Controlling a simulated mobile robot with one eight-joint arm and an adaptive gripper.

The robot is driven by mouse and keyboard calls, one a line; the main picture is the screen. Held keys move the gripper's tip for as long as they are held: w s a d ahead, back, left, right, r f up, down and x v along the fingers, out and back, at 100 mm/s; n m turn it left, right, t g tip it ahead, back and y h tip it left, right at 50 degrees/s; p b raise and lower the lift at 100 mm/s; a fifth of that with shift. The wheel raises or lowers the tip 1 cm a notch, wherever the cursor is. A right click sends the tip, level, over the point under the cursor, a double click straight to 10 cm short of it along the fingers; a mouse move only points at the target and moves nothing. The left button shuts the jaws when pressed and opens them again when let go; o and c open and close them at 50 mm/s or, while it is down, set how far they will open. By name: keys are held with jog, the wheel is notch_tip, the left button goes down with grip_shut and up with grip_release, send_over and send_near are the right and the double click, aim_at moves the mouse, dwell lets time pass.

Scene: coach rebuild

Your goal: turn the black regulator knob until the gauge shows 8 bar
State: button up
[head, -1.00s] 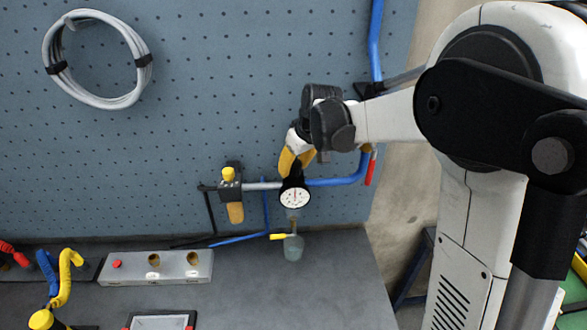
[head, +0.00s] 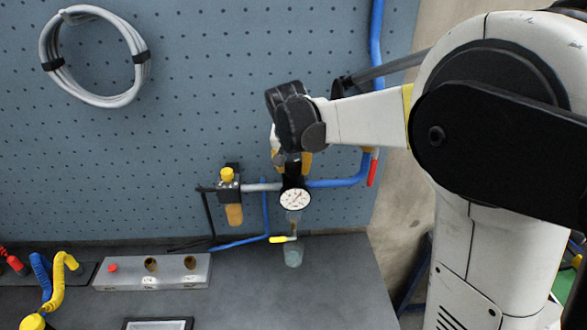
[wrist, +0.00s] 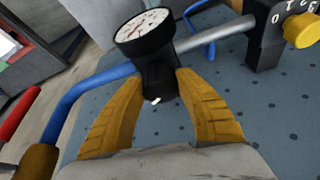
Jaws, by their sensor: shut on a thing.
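The black regulator knob (wrist: 158,82) shows in the wrist view between the two yellow fingers of my gripper (wrist: 161,88), which is shut on it. A small white mark shows on the knob's near edge. In the head view my gripper (head: 291,164) stands over the regulator from above and hides most of the knob. The round white gauge (head: 295,200) faces the head camera just below. Its dark needle seems to point to the upper right, but the numbers are too small to read. The gauge (wrist: 142,25) also shows tilted in the wrist view.
Blue pipe (head: 338,183) and a red-handled valve (head: 373,171) lie right of the regulator. A yellow-knobbed filter unit (head: 230,185) stands left. A clear bowl with a yellow lever (head: 285,240) hangs below. The blue pegboard (head: 170,110) is close behind.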

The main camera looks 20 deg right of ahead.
jog(key=shift+m, duration=0.3)
jog(key=o, duration=1.2)
jog(key=v, duration=1.2)
jog(key=shift+w+a, duration=0.1)
